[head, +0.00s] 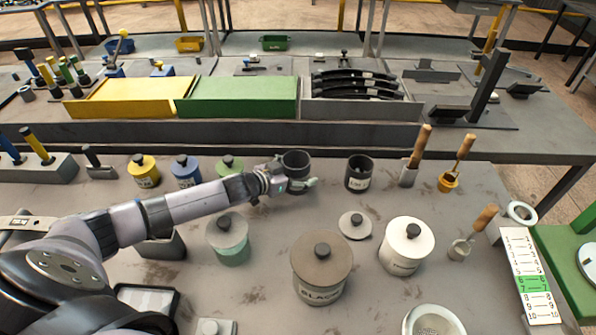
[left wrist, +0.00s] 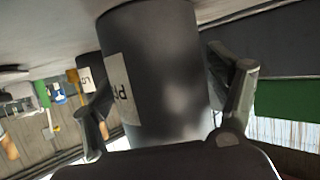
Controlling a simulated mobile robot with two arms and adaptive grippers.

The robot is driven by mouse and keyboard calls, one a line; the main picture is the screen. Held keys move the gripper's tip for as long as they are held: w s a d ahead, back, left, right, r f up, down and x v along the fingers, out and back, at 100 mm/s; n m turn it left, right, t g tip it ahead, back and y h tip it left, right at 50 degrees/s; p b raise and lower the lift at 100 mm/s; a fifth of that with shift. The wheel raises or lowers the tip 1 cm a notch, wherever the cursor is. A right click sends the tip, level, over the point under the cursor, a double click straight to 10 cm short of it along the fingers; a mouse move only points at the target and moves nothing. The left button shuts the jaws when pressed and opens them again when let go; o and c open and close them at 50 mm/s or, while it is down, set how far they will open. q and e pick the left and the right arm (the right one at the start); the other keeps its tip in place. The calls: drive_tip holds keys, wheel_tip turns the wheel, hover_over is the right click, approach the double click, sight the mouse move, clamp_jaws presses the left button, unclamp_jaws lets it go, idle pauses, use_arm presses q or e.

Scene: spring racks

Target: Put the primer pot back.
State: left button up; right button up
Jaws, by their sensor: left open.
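A dark grey, open-topped pot (head: 296,164) stands upright near the back of the bench. The pot's lower part is partly hidden by the gripper. A similar dark pot (head: 359,173) with a white label stands to its right. My right gripper is not in view.
Small yellow (head: 144,171), blue (head: 185,171) and green (head: 230,166) lidded pots stand behind my left arm. Large lidded pots, brown (head: 321,272) and white (head: 407,246), stand in front. A loose lid (head: 355,225) lies between. A low wall (head: 230,134) bounds the back.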

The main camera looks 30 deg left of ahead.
use_arm(q)
drive_tip(key=shift+r, duration=0.25)
drive_tip(key=v, duration=0.5)
drive_tip(key=b+v, duration=0.1)
drive_tip(key=v, duration=0.4)
drive_tip(key=shift+s+a+f, duration=0.1)
drive_tip(key=shift+s+f, duration=0.1)
drive_tip(key=shift+v, duration=0.9)
